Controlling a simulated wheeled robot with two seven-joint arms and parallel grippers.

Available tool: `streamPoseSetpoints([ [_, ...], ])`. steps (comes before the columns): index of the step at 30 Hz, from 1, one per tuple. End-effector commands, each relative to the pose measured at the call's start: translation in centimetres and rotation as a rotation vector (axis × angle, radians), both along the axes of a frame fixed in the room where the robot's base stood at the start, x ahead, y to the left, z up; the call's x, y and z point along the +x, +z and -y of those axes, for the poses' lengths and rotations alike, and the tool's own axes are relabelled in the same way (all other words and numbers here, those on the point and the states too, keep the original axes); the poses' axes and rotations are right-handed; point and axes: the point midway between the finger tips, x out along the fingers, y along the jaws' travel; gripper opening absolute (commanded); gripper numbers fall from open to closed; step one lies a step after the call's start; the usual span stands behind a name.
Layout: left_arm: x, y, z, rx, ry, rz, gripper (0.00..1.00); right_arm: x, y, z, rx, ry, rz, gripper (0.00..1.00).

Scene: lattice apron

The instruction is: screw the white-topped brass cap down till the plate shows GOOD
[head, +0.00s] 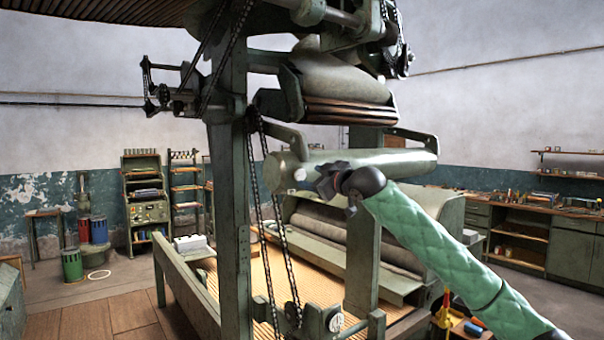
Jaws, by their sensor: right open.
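A small white round spot (299,174) shows on the near end of the horizontal grey-green cylinder (395,158). It may be the white-topped cap, but it is too small to tell, and no brass can be made out. My right gripper (325,184) is just right of this spot, in front of the cylinder. It is open, with nothing seen between its dark fingers; whether it touches the cylinder I cannot tell. No plate reading GOOD can be read. A small pale round dial (336,322) sits low on the machine frame. My left gripper is out of view.
A thick green machine post (231,190) and hanging chains (270,220) stand just left of my gripper. A padded roller (335,80) hangs above. A workbench (530,215) lines the right wall; shelves and drums (72,265) stand at the left.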

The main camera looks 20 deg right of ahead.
Motion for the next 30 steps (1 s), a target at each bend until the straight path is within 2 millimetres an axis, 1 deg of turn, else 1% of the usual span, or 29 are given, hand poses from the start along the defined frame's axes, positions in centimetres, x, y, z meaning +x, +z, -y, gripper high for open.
streamPoseSetpoints([
  [1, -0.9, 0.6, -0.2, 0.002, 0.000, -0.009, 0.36, 0.6, 0.4, -0.3, 0.001, 0.001, -0.001, 0.56],
  [6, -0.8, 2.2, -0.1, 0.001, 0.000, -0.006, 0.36, 3.0, 0.4, -1.2, 0.000, 0.001, -0.002, 0.56],
  [12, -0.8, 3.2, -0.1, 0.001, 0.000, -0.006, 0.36, 4.8, 0.2, -1.8, 0.000, 0.000, -0.002, 0.56],
  [18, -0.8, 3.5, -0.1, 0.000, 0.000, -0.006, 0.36, 5.4, 0.0, -2.0, 0.000, 0.001, -0.001, 0.56],
  [25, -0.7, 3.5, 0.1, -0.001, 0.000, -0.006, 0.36, 5.5, 0.0, -2.0, 0.000, 0.000, 0.000, 0.56],
  [29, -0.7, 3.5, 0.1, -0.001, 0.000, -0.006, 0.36, 5.4, 0.0, -2.0, 0.000, 0.000, 0.000, 0.30],
  [30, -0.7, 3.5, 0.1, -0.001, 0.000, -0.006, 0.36, 5.4, 0.0, -2.0, 0.000, 0.000, 0.000, 0.22],
])
